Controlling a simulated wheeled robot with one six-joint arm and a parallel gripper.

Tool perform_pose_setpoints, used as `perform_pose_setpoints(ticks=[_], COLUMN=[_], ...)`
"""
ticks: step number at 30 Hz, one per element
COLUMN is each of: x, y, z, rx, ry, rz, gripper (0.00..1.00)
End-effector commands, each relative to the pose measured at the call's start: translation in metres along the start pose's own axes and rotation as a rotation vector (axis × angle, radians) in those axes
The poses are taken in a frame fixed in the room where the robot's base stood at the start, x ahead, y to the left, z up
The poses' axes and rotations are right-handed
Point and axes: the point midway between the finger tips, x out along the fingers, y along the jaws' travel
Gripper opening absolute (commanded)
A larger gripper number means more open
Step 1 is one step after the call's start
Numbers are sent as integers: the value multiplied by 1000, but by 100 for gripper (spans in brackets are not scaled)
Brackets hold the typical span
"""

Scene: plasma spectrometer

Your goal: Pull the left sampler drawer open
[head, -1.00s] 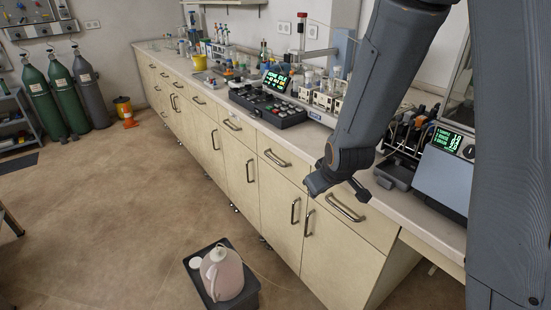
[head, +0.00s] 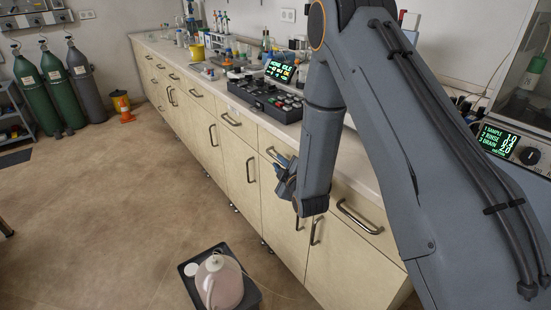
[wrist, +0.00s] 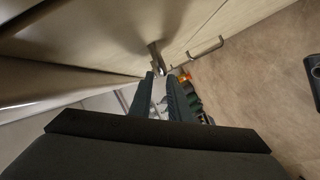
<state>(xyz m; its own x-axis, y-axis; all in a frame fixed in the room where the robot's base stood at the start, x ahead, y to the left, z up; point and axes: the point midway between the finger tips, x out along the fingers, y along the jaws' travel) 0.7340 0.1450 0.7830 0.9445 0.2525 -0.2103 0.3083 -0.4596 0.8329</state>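A cream drawer front (head: 267,138) below the bench top has a metal bar handle (head: 271,153); it appears shut flush. My gripper (head: 283,162) is close in front of this handle and partly covers its right end. In the wrist view my gripper (wrist: 160,77) has its two dark fingers parted, with nothing between them. A bar handle (wrist: 156,58) lies just beyond the fingertips, apart from them as far as I can tell. To the right, another drawer with a bar handle (head: 359,217) is also shut. My arm hides part of the fronts between them.
Cupboard doors with upright handles (head: 314,231) stand below the drawers. A pinkish jug (head: 219,281) sits in a dark tray (head: 255,297) on the floor near the cabinets. The bench top holds a black console (head: 263,100) and a lit screen (head: 499,140).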

Motion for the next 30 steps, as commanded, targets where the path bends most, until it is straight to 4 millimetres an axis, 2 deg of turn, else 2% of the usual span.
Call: perform_pose_setpoints(ticks=[6, 12, 21, 24, 30], x=[33, 49, 51, 51, 51], y=[0, 0, -1, -1, -1], z=[0, 0, 0, 0, 0], rx=[1, 2, 2, 2, 2], ry=[0, -1, -2, -1, -2], rz=[-1, -2, -2, -2, -2], gripper=[17, 17, 17, 0, 0])
